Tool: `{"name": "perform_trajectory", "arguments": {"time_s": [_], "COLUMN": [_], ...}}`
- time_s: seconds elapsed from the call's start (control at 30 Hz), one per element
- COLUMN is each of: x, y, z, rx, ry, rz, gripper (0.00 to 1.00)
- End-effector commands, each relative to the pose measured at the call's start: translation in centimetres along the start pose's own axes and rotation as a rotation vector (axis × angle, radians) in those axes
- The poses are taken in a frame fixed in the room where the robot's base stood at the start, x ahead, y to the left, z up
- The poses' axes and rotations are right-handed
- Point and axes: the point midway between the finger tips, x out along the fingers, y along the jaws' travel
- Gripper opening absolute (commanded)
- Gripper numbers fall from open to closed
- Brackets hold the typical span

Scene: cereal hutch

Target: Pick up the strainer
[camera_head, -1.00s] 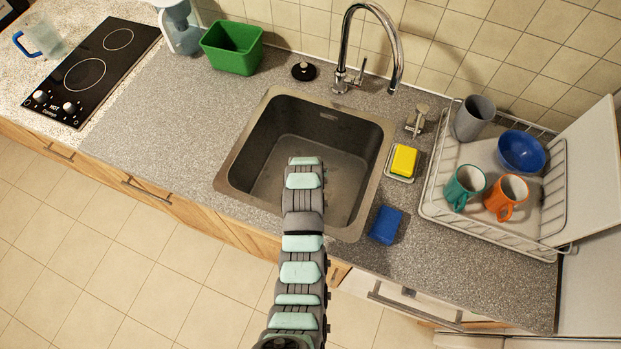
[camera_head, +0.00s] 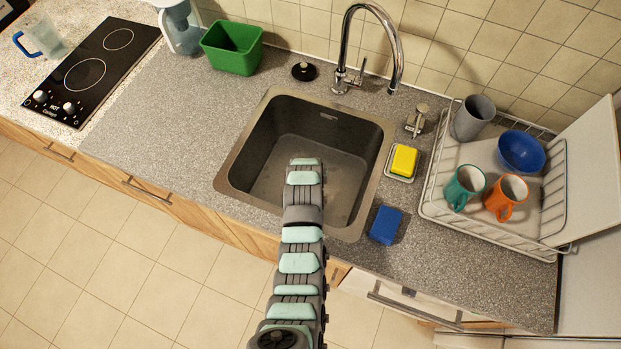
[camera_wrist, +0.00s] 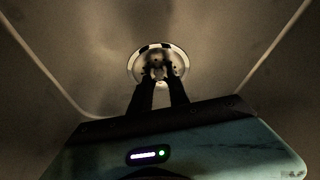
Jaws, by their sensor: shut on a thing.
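In the wrist view, the strainer (camera_wrist: 135,69) is a round, pale metal disc with dark spots around its rim and a raised middle. It is at the sink bottom, around the drain; I cannot tell whether it is seated or slightly lifted. My gripper (camera_wrist: 159,78) is over it, with its two dark fingers close together and shut on its middle part, which they partly hide. In the head view, my arm reaches into the dark grey sink (camera_head: 268,135) and hides both gripper and strainer.
Sink walls surround my gripper. The tall faucet (camera_head: 345,45) stands behind the sink. A yellow sponge (camera_head: 404,160), blue sponge (camera_head: 385,225) and dish rack (camera_head: 435,200) are to the right. A black round stopper (camera_head: 304,71) and green bin (camera_head: 232,48) are behind.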

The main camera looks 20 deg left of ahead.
Motion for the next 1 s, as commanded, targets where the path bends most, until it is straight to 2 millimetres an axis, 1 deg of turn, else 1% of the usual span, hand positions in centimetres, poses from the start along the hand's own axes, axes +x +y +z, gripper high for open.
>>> {"name": "perform_trajectory", "arguments": {"time_s": [0.5, 0.67, 0.77, 0.87, 0.97, 1.0], "x": [0.0, -0.5, -1.3, -2.6, -4.7, -5.7], "y": [0.0, 0.0, 0.0, 0.0, 0.0, 0.0], "z": [0.0, -0.3, -0.8, -1.2, -2.2, -2.6], "rx": [0.000, 0.000, 0.000, 0.000, 0.000, 0.001], "ry": [0.001, 0.002, 0.007, 0.005, 0.009, 0.009], "rz": [0.000, 0.000, -0.001, -0.001, -0.001, -0.001], "gripper": [0.00, 0.00, 0.00, 0.00, 0.00, 0.00]}}
